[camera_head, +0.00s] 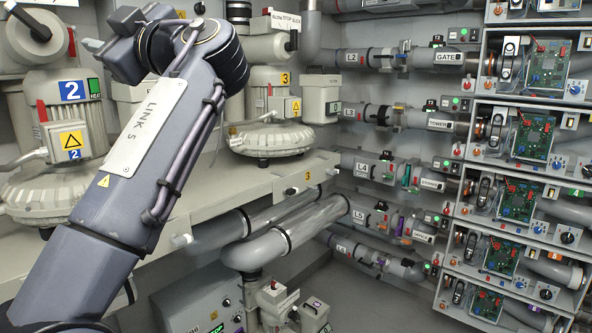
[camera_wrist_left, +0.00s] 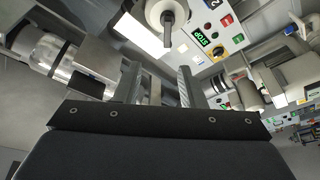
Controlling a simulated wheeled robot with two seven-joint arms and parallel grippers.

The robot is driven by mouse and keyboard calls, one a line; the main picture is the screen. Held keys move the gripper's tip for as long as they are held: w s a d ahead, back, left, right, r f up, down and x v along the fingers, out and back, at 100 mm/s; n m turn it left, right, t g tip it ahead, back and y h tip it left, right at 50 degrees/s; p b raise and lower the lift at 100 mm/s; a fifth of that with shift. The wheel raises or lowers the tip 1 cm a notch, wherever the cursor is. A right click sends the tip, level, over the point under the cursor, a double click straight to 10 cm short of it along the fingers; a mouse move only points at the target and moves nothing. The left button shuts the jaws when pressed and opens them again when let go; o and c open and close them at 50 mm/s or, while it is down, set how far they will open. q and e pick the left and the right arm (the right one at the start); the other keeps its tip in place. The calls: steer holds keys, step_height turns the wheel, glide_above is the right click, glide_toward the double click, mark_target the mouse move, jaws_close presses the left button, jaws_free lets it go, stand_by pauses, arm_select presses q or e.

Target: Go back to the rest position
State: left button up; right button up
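My left arm (camera_head: 165,125) rises from the lower left of the head view, its wrist bent over at the top left in front of the blowers. Its fingers cannot be made out clearly there. In the left wrist view my left gripper (camera_wrist_left: 158,80) has its two fingers apart with nothing seen between them. A pale round knob or handle (camera_wrist_left: 167,15) is close above the fingers. My right gripper is in neither view.
Blower 2 (camera_head: 68,115) and blower 3 (camera_head: 270,95) stand on a pale bench (camera_head: 235,190) beside and behind my arm. Pipes (camera_head: 290,235) run beneath it. A rack of circuit-board bays (camera_head: 520,140) fills the right side. Bare grey floor (camera_head: 365,300) shows at the bottom middle.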

arm_select(q)
steer(key=w+a+f+m+t+h, duration=0.1)
steer(key=w+a+f+m+h, duration=0.3)
steer(key=a+f+m+h, duration=0.55)
steer(key=s+f+m+g+h, duration=0.15)
steer(key=s+f, duration=0.25)
steer(key=f, duration=0.7)
steer(key=s+f+m+h, duration=0.2)
steer(key=s+f+m, duration=0.15)
steer(key=f, duration=0.85)
steer(key=s+d+f+m+g+h, duration=0.1)
steer(key=s+d+f+h, duration=0.3)
steer(key=s+d+f, duration=0.4)
steer(key=s+d+f+m+g+h, duration=0.2)
steer(key=s+d+f+h, duration=0.3)
steer(key=s+f, duration=0.9)
steer(key=d+f+m, duration=0.1)
steer(key=d, duration=0.2)
steer(key=shift+s+m, duration=0.25)
steer(key=shift+m, duration=0.1)
